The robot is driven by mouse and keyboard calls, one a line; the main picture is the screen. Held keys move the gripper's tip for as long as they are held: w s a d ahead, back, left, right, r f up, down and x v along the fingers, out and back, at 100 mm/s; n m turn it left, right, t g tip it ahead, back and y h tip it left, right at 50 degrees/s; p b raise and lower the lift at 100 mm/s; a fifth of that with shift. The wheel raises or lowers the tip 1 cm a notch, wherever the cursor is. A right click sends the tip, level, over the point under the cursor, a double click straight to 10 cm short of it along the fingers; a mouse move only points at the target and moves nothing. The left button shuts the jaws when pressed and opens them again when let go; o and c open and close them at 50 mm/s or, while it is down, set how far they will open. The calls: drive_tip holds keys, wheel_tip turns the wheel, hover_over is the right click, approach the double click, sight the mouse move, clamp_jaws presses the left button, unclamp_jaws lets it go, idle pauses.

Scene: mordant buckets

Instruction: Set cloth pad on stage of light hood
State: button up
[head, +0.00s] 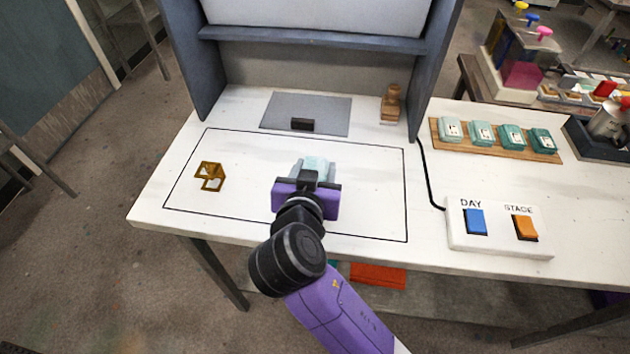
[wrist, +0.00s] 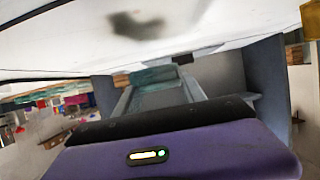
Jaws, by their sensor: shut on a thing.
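The cloth pad (head: 315,162) is pale teal and held at the tips of my gripper (head: 313,172), above the outlined front part of the white table. It also shows between the fingers in the wrist view (wrist: 156,76); the fingers and purple gripper body hide part of it in the head view. The light hood (head: 315,48) is a blue-grey booth at the back of the table. Its stage (head: 333,112) is a flat grey plate inside, with a small dark block (head: 302,125) at its front edge. The stage is bare and lies beyond my gripper.
A wooden stamp (head: 390,104) stands right of the stage, near the hood's right wall. A small brass folding magnifier (head: 210,175) stands at left. Several teal pads sit on a wooden board (head: 489,147) at right. A DAY/STAGE switch box (head: 498,243) is at front right.

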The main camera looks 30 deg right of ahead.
drive_tip(key=shift+f, duration=2)
drive_tip(key=shift+f, duration=0.15)
drive_tip(key=o, duration=1.3)
drive_tip(key=shift+r, duration=0.3)
drive_tip(key=b+v, duration=0.1)
drive_tip(key=v, duration=1)
drive_tip(key=shift+s+a+r, duration=0.1)
drive_tip(key=shift+s+a, duration=0.1)
drive_tip(key=shift+s, duration=0.2)
